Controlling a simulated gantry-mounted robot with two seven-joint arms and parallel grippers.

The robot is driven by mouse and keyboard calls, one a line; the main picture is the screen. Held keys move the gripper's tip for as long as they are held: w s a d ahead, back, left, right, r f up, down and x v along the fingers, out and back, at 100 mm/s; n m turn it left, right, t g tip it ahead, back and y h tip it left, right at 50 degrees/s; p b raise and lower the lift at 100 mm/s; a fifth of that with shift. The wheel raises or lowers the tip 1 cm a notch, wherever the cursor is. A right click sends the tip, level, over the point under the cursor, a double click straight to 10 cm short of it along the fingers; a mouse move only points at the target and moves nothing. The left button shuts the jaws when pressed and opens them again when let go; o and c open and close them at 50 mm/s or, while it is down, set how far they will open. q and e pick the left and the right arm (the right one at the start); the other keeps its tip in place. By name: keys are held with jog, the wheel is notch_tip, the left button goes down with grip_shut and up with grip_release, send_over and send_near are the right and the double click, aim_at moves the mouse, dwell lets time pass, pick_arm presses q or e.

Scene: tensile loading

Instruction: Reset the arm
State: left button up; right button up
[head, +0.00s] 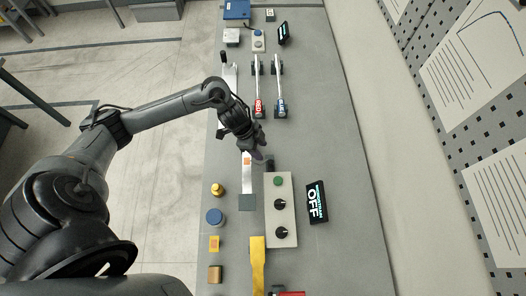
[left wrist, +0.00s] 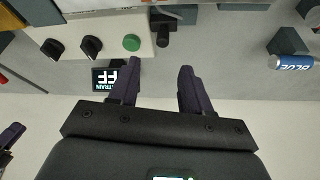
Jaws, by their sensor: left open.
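My left arm (head: 165,108) reaches in from the left over the grey bench in the head view. My left gripper (head: 259,154) hangs above the bench near the top end of the control box. In the left wrist view its two dark purple fingers (left wrist: 158,72) stand apart with nothing between them. The control box (head: 281,210) has a green button and two black knobs; it also shows in the left wrist view (left wrist: 108,38). A purple finger (left wrist: 12,136), seemingly of my right gripper, shows at the lower left edge of that view; its opening cannot be told.
A display reading OFF (head: 316,202) stands beside the control box. A red-handled lever (head: 258,92) and a blue-handled lever (head: 280,92) are farther up. A metal strip (head: 247,174) lies by the gripper. The bench's right side (head: 345,170) is clear.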

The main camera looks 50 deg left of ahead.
pick_arm(q)
jog(key=shift+s+a+r, duration=0.1)
jog(key=shift+r, duration=0.25)
